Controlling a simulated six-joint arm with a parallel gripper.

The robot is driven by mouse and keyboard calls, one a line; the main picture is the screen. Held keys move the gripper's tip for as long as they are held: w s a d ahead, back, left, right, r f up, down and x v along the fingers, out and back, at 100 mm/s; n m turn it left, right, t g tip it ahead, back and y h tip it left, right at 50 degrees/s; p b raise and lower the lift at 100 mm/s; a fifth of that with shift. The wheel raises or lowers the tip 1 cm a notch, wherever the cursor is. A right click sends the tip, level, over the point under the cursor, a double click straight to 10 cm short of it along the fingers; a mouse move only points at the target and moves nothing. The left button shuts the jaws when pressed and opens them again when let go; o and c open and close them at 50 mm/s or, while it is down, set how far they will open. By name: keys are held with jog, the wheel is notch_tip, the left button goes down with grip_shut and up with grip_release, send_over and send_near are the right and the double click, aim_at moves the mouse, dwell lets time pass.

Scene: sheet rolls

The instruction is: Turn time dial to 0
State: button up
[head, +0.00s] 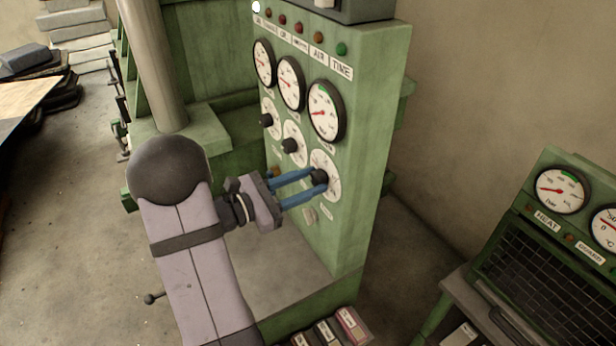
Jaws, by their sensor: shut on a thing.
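The time dial (333,185) is the lower right white dial on the green control panel, below the TIME label (341,69). Its black knob (320,177) sits at the dial's middle. My gripper (317,184) reaches in from the left with two blue fingers, one above the other, and is shut on the black knob. The fingers and knob cover part of the dial, and its numbers and pointer setting are too small to read.
Two more black-knobbed dials (292,133) sit to the left on the panel, with several gauges (325,111) above. A second green machine (563,215) stands at the right.

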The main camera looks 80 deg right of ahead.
jog(key=n+p, duration=0.3)
jog(key=n, duration=0.1)
jog(key=shift+r+n, duration=0.15)
jog(key=shift+n, duration=0.15)
jog(key=n+p, duration=0.2)
jog(key=n, duration=0.1)
jog(key=shift+n, duration=0.3)
jog(key=shift+a, duration=0.1)
jog(key=o, duration=1)
jog(key=shift+o, duration=0.2)
